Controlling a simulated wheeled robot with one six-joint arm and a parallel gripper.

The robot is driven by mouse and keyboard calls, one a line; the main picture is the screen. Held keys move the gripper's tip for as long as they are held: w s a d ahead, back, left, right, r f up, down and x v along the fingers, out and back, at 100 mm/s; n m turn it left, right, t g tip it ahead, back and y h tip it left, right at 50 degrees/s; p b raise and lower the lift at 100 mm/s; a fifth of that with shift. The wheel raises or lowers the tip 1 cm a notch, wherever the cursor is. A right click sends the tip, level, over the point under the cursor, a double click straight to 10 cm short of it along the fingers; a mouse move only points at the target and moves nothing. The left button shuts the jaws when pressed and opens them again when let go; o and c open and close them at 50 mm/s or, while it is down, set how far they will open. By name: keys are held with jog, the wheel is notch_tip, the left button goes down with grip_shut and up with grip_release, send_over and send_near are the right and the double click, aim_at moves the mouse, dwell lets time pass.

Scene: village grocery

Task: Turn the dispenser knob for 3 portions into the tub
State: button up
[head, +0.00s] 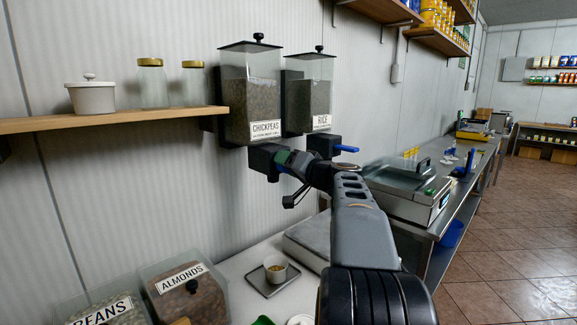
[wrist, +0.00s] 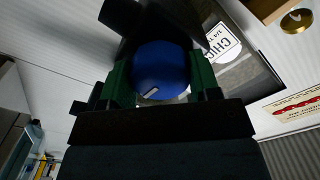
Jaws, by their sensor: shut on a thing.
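The chickpeas dispenser (head: 250,98) hangs on the wall in the head view, a clear hopper with a black lid and a label. In the wrist view its blue round knob (wrist: 161,70) sits between the green finger pads of my gripper (wrist: 161,84). My gripper (head: 284,160) is shut on this knob at the black outlet below the hopper. The small white tub (head: 276,270) stands below on a dark tray and holds some tan contents. In the head view the knob is hidden by my gripper.
A rice dispenser (head: 310,100) with a blue lever (head: 346,149) hangs just to the right. Bins of almonds (head: 190,290) and beans (head: 105,310) stand lower left. A shelf (head: 110,119) with jars is at left. A scale (head: 405,190) stands on the counter at right.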

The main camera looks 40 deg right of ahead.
jog(key=m+b, duration=0.1)
jog(key=m, duration=0.7)
jog(key=shift+m, duration=0.3)
jog(key=m+p, duration=0.1)
jog(key=m, duration=0.3)
jog(key=shift+m, duration=0.3)
jog(key=shift+m+p, duration=0.85)
jog(key=shift+m, duration=1.15)
jog(key=o, duration=0.9)
